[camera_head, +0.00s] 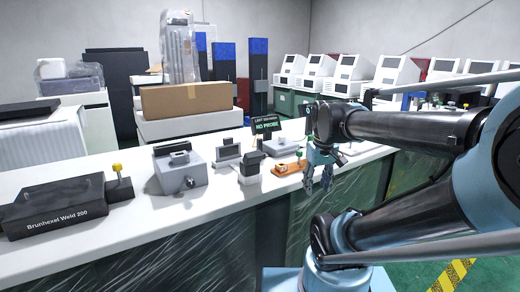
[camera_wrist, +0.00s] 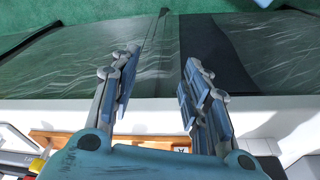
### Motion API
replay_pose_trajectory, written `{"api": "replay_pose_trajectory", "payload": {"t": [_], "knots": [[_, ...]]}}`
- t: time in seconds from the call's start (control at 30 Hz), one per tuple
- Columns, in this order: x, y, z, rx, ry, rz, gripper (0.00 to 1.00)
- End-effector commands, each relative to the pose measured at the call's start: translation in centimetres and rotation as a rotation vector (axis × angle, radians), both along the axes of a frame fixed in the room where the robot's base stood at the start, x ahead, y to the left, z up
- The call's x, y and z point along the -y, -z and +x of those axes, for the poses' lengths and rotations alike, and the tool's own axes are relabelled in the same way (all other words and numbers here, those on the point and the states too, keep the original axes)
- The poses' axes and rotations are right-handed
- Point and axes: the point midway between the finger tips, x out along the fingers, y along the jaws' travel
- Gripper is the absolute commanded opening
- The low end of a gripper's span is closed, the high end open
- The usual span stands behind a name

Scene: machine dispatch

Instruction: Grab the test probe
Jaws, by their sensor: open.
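My gripper (camera_head: 318,184) hangs fingers-down at the front edge of the white bench, just right of an orange board. In the wrist view its two fingers (camera_wrist: 160,62) are spread apart with nothing between them. The orange board (camera_head: 286,168) lies on the bench and carries small dark parts; it also shows behind the gripper in the wrist view (camera_wrist: 43,138). A small display (camera_head: 267,125) behind it reads "NO PROBE". I cannot clearly pick out the test probe; my gripper and arm hide part of the bench.
Left along the bench stand a black block device (camera_head: 250,166), a grey device (camera_head: 228,152), a larger grey unit (camera_head: 180,170) and a black box labelled "Brunhexel Weld 200" (camera_head: 55,207). A cardboard box (camera_head: 187,99) sits behind. White machines (camera_head: 345,72) line the back right.

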Motion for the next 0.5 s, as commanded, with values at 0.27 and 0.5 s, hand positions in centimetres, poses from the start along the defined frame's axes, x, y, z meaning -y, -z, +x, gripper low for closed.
{"api": "replay_pose_trajectory", "payload": {"t": [0.27,0.5], "knots": [[-3.4,-8.3,7.4,-0.037,-0.288,-0.032,0.43],[-7.4,-14.0,13.6,-0.069,-0.538,-0.056,0.43]]}}
